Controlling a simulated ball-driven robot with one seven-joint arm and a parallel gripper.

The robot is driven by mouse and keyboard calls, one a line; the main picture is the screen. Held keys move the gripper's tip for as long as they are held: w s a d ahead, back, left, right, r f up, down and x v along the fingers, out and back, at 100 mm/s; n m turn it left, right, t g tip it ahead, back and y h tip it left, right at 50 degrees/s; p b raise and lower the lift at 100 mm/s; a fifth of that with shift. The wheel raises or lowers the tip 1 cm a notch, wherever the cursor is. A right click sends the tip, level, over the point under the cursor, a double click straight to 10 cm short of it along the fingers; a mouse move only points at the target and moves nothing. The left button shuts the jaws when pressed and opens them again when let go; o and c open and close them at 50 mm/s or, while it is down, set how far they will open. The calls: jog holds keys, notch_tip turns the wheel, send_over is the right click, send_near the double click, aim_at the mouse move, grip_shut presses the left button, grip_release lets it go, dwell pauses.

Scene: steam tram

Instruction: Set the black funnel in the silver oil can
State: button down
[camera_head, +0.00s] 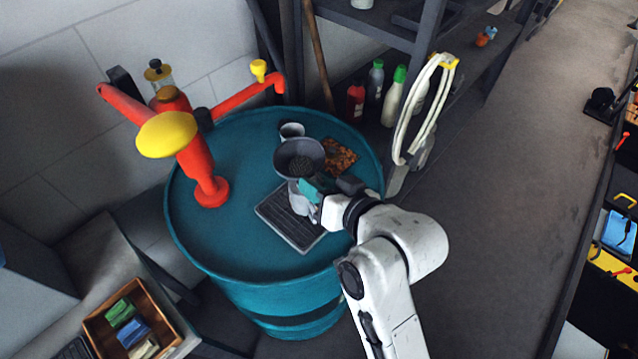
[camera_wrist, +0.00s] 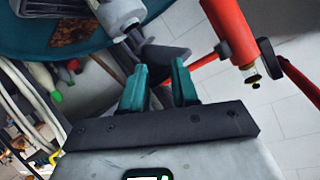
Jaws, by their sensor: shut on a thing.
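The black funnel (camera_head: 299,150) shows as a wide dark bowl above the teal drum, mouth up. My gripper (camera_head: 314,188), with teal fingers, is shut on the funnel at its near side. The silver oil can (camera_head: 298,205) is below the funnel, at the drip tray, partly hidden by the bowl and my fingers. In the wrist view the funnel (camera_wrist: 165,54) is just beyond my fingertips (camera_wrist: 160,78), its narrow end toward the silver can (camera_wrist: 120,12). I cannot tell whether the spout is inside the can's opening.
A red pump (camera_head: 196,160) with a yellow knob stands left on the drum (camera_head: 230,245). A black drip tray (camera_head: 305,238) and a brown patch (camera_head: 342,155) lie on its top. A small pale cup (camera_head: 291,130) stands behind the funnel. Bottles (camera_head: 394,98) stand beyond the drum.

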jog(key=shift+s+a+f+b, duration=0.15)
jog(key=shift+f+b, duration=0.5)
jog(key=shift+f, duration=0.75)
dwell(0.9)
jog(key=c, duration=0.8)
grip_release()
jog(key=shift+r, duration=0.1)
jog(key=shift+r+p+v, duration=0.25)
jog(key=shift+p+v, duration=0.75)
jog(key=shift+v, duration=0.35)
jog(key=shift+r+p+v, duration=0.2)
jog(key=shift+p+v, duration=0.75)
jog(key=shift+v, duration=0.35)
jog(key=shift+a, duration=0.1)
jog(key=shift+r, duration=0.1)
jog(key=shift+r+p, duration=0.35)
jog(key=shift+r, duration=2.6)
